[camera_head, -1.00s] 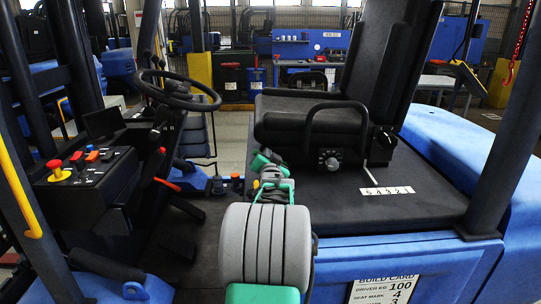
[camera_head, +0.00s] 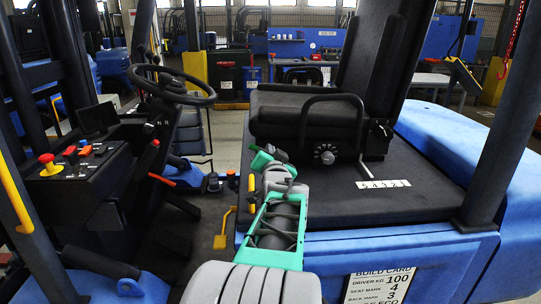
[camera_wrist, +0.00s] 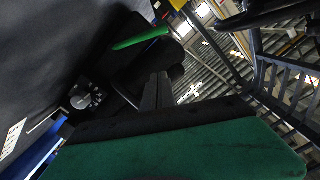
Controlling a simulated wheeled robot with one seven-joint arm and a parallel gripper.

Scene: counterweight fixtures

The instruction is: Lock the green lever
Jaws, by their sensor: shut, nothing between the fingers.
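The green lever (camera_wrist: 141,38) shows in the wrist view as a slim green bar slanting beside the black seat. I cannot pick it out in the head view. My gripper (camera_wrist: 158,90) is shut and empty, with its dark fingers close together. The lever lies beyond the fingertips, up and to the left in the wrist view, apart from them. In the head view my gripper (camera_head: 264,158) is at the left edge of the seat, and its fingers are hard to make out there. My green wrist housing fills the bottom of the wrist view.
The black seat (camera_head: 305,135) has a looped armrest, a round knob (camera_head: 326,154) and a number strip (camera_head: 384,184). The steering wheel (camera_head: 172,85) and a control panel with a red button (camera_head: 47,158) are at left. A yellow pedal (camera_head: 222,238) is on the floor.

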